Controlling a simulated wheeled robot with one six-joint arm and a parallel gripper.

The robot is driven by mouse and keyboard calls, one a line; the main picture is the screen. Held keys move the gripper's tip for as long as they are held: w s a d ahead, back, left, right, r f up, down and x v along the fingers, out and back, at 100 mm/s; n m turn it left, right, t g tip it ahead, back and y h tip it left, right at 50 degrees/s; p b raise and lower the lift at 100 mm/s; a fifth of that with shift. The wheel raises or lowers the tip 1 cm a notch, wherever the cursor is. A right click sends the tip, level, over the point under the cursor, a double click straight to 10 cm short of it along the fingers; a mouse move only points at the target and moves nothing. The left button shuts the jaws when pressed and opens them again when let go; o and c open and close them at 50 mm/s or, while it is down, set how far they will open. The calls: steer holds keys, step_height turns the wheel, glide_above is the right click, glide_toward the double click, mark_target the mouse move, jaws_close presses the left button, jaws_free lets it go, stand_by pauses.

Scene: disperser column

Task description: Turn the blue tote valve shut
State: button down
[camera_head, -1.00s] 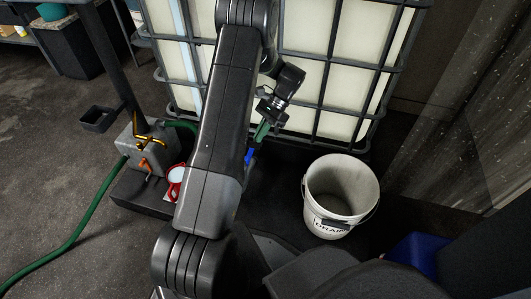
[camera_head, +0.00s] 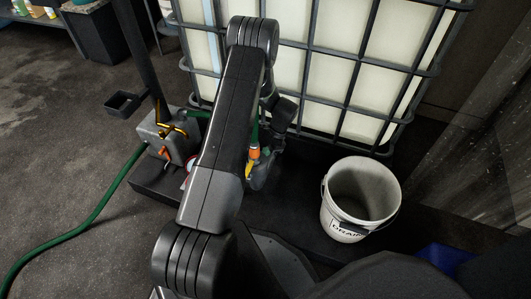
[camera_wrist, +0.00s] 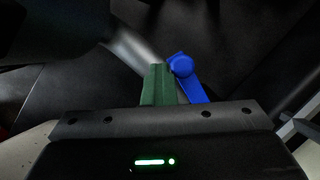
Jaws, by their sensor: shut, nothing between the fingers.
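The blue valve handle (camera_wrist: 190,78) shows in the wrist view, a round hub with a lever slanting down to the right. My gripper (camera_wrist: 157,85) has green fingers, shut and empty. They are just left of the blue handle in that view; I cannot tell whether they touch it. In the head view my gripper (camera_head: 255,134) is low in front of the caged white tote (camera_head: 330,65), partly hidden by my arm. The blue handle is hidden there. An orange and yellow part (camera_head: 252,155) shows just below the fingers.
A white bucket (camera_head: 362,187) marked DRAIN stands to the right of my gripper. A grey box (camera_head: 172,145) with yellow and orange handles and a green hose (camera_head: 85,225) is at left. A red-rimmed item (camera_head: 188,174) is partly hidden behind my arm. Floor at left is open.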

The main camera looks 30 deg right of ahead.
steer(key=shift+r, duration=0.15)
steer(key=c, duration=2.2)
jaws_free()
steer(key=c, duration=1.3)
jaws_free()
steer(key=shift+d, duration=0.4)
steer(key=shift+o, duration=0.2)
steer(key=shift+s+r, duration=0.1)
steer(key=p+v, duration=0.4)
steer(key=v, duration=0.9)
steer(key=shift+r, duration=0.35)
steer(key=shift+s+d, duration=0.1)
